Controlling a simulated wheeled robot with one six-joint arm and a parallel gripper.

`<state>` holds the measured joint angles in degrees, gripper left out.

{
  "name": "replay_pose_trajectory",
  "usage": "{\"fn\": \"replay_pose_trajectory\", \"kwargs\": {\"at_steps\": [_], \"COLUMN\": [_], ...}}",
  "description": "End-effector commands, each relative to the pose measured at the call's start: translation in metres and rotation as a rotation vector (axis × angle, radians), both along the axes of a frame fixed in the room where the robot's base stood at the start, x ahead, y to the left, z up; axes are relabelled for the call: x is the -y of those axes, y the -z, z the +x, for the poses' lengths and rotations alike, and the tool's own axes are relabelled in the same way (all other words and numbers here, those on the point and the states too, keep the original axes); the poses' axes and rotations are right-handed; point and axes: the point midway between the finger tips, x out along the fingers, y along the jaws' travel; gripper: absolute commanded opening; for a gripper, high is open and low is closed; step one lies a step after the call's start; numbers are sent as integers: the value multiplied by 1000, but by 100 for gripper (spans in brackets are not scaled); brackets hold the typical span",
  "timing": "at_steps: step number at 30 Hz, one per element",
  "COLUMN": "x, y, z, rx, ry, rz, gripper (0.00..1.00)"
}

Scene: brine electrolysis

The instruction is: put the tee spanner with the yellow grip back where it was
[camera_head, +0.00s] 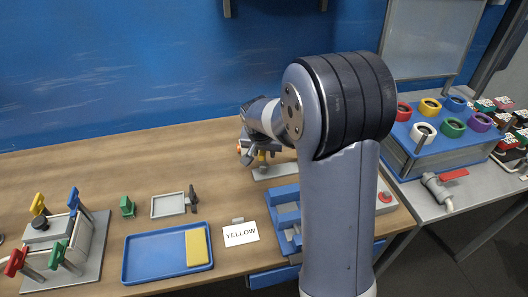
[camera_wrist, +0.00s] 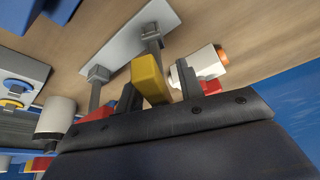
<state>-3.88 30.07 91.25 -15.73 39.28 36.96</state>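The tee spanner's yellow grip (camera_wrist: 150,80) shows in the wrist view between the two dark fingers of my gripper (camera_wrist: 158,90), which look closed on its sides. A little yellow of it also shows in the head view (camera_head: 262,157), under my gripper (camera_head: 262,149). The rest of the spanner is hidden or hard to make out. A light grey plate (camera_wrist: 125,45) with two upright grey posts lies just beyond the grip in the wrist view. The same plate shows in the head view (camera_head: 272,173), below my gripper, partly covered by my arm.
On the bench are a blue tray (camera_head: 150,277), a YELLOW card (camera_head: 240,234), a blue rack (camera_head: 286,217) and a stand with coloured handles (camera_head: 90,268). Bare wood lies at the back left.

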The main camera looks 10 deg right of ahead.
Motion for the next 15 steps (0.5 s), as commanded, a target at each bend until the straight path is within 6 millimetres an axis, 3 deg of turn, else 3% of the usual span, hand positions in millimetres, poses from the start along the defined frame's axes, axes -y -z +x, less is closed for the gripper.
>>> {"fn": "replay_pose_trajectory", "kwargs": {"at_steps": [15], "x": [-15], "y": [-90], "z": [-34], "rx": [3], "ry": [-1], "rz": [1], "gripper": [36]}}
